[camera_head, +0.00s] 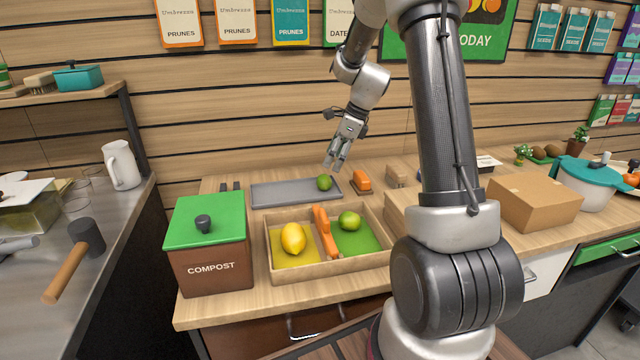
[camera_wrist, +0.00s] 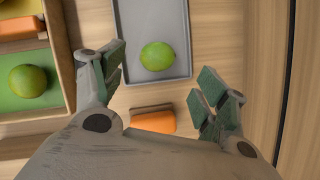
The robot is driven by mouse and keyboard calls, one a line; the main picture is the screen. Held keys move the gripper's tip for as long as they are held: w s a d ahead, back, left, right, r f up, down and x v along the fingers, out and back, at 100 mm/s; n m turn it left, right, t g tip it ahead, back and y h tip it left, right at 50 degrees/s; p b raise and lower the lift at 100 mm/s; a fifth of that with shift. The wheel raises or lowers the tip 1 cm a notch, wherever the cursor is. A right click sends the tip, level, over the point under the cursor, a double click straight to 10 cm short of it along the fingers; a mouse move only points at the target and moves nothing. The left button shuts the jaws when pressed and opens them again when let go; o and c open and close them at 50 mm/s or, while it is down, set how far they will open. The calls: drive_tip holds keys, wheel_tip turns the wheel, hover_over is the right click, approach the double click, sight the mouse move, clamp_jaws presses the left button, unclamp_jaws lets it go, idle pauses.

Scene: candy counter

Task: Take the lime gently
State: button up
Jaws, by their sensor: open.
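One lime (camera_head: 324,183) lies on the right end of a grey tray (camera_head: 285,194) on the counter. In the wrist view this lime (camera_wrist: 157,56) shows beyond my open fingers, on the tray's near part. A second lime (camera_head: 349,220) lies in the right, green-floored compartment of a wooden box (camera_head: 330,273); it also shows in the wrist view (camera_wrist: 28,81). My gripper (camera_head: 337,166) is open and empty, pointing down above the tray lime and apart from it. In the wrist view my gripper (camera_wrist: 155,85) has its two padded fingers spread wide.
An orange block (camera_head: 361,181) lies just right of the tray. A compost bin (camera_head: 210,245) stands at left, a cardboard box (camera_head: 535,200) at right.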

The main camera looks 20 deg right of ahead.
sight(326, 176)
drive_tip(key=x, duration=0.7)
drive_tip(key=shift+s+f, duration=0.1)
drive_tip(key=shift+f, duration=0.35)
drive_tip(key=c, duration=0.8)
